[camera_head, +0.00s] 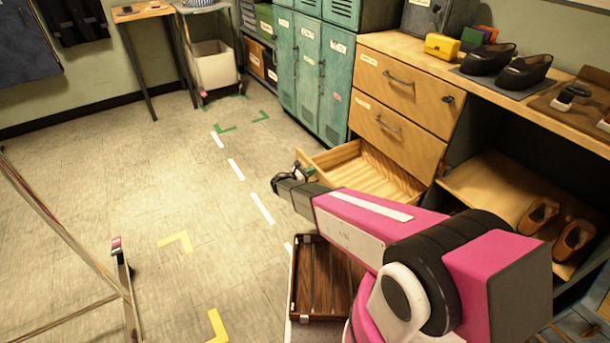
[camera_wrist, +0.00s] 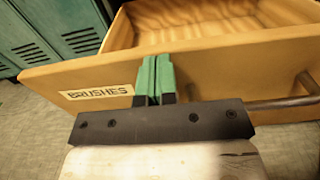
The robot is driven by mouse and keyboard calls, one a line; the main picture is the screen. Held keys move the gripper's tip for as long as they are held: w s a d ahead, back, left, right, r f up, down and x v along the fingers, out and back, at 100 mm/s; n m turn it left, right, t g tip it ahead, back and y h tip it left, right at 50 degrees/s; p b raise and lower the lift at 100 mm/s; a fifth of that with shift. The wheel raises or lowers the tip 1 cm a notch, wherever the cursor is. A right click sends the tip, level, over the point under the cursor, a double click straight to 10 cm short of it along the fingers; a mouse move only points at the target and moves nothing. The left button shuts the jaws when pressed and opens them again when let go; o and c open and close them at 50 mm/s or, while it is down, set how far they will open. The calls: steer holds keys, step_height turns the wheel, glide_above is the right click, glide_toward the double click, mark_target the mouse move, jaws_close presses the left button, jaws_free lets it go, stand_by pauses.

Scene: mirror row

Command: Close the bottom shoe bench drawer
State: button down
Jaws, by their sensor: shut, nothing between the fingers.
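The bottom drawer (camera_head: 367,172) of the wooden shoe bench is pulled out, and its inside looks empty. In the wrist view its front panel (camera_wrist: 220,62) carries a label reading BRUSHES (camera_wrist: 97,92), with a bar handle (camera_wrist: 285,102) to the right. My gripper (camera_head: 283,181) is at the drawer's front in the head view. In the wrist view its green fingers (camera_wrist: 155,76) are shut together with nothing between them. They overlap the panel between label and handle; I cannot tell whether they touch it. My arm hides part of the drawer's near side.
Two upper drawers (camera_head: 403,87) are shut. Teal lockers (camera_head: 310,62) stand left of the bench. Shoes (camera_head: 524,70) are on the bench top, and brown shoes (camera_head: 538,212) lie on a lower shelf. A dark slatted tray (camera_head: 318,275) is beneath my arm. The floor to the left is largely clear.

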steer(key=shift+d, duration=0.15)
steer(key=x, duration=3.1)
steer(key=shift+w, duration=0.15)
